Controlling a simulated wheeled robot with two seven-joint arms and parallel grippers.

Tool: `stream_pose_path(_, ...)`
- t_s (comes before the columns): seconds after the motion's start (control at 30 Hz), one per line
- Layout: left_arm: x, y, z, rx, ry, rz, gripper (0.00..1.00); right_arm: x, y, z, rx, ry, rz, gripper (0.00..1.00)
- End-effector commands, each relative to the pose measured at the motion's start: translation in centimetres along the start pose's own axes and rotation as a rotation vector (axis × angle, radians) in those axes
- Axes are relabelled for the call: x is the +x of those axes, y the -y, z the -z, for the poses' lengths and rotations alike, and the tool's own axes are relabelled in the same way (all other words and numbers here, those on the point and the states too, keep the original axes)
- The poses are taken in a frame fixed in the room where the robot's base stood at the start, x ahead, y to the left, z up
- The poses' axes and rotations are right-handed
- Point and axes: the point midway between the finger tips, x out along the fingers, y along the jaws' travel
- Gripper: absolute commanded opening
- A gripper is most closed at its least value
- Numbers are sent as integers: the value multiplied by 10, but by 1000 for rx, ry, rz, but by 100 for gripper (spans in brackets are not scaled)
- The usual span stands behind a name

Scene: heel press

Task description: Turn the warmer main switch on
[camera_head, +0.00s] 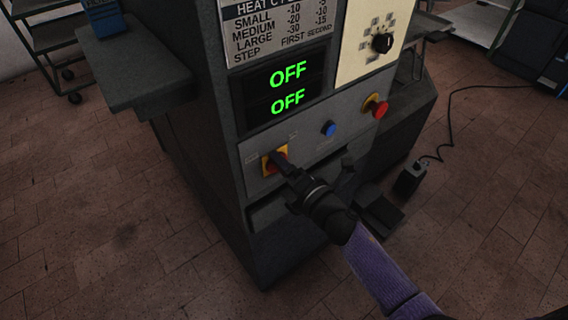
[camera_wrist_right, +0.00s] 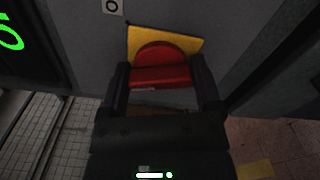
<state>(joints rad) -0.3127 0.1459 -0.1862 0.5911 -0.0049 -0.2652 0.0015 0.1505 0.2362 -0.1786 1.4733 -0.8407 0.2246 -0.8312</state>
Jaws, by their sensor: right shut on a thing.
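The main switch is a red rotary knob on a yellow plate (camera_head: 267,165), low on the left of the machine's front panel. In the right wrist view its red knob (camera_wrist_right: 160,68) sits between my fingers, in front of the yellow plate (camera_wrist_right: 190,42). My right gripper (camera_head: 284,165) is at the switch and shut on the red knob; the fingers also show in the right wrist view (camera_wrist_right: 162,88). The fingers and hand cover part of the knob in the head view. The display (camera_head: 286,88) reads OFF on both green lines. My left gripper is out of view.
A grey shelf (camera_head: 150,75) juts out at left. A corded pedal box (camera_head: 408,180) stands on the tiled floor at right.

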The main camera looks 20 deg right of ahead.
Motion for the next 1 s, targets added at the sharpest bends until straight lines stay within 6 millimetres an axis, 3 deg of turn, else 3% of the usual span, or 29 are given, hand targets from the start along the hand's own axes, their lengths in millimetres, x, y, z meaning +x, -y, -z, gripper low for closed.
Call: stream_pose_path(1.0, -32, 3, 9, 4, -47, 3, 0, 0, 2, 0, 917, 1, 2, 24)
